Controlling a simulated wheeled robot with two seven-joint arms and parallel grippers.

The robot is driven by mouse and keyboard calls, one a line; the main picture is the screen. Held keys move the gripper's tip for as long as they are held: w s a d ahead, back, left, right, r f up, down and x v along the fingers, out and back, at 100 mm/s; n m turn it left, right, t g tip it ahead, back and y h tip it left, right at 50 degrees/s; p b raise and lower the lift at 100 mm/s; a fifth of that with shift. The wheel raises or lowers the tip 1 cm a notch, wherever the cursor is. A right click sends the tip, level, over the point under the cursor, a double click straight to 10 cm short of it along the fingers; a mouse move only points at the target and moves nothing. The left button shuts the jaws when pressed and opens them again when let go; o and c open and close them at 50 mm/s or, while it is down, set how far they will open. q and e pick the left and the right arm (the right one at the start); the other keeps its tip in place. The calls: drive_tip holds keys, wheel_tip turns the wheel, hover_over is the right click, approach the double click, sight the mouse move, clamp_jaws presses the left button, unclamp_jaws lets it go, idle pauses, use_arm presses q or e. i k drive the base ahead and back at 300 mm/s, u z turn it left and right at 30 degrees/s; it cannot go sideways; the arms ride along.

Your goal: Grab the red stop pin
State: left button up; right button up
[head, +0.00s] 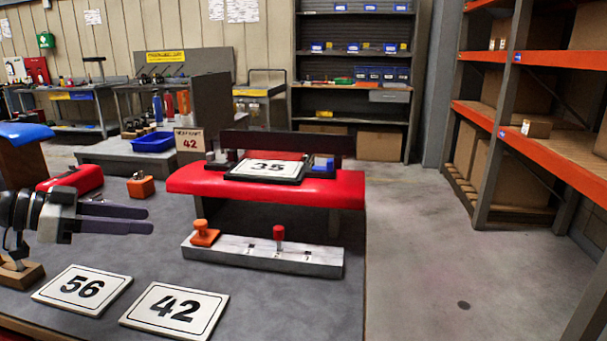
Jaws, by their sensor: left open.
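The red stop pin (279,233) stands upright in a pale grey slotted bar (310,264) on the workbench. Its thin shaft goes down into the bar, and its lower end is hidden. An orange knob (205,234) sits at the left end of the same bar. My left gripper (151,220) is at the left with its two dark fingers pointing right. It is open and empty, well to the left of the pin and apart from it. My right gripper does not show.
A red padded stand (337,194) holding a "35" plate (267,168) stands behind the bar. Plates "56" (82,290) and "42" (174,311) lie in front. A red box (77,178) and an orange block (140,186) sit behind the gripper. Floor on the right is clear.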

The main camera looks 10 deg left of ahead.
sight(278, 230)
drive_tip(key=k, duration=1)
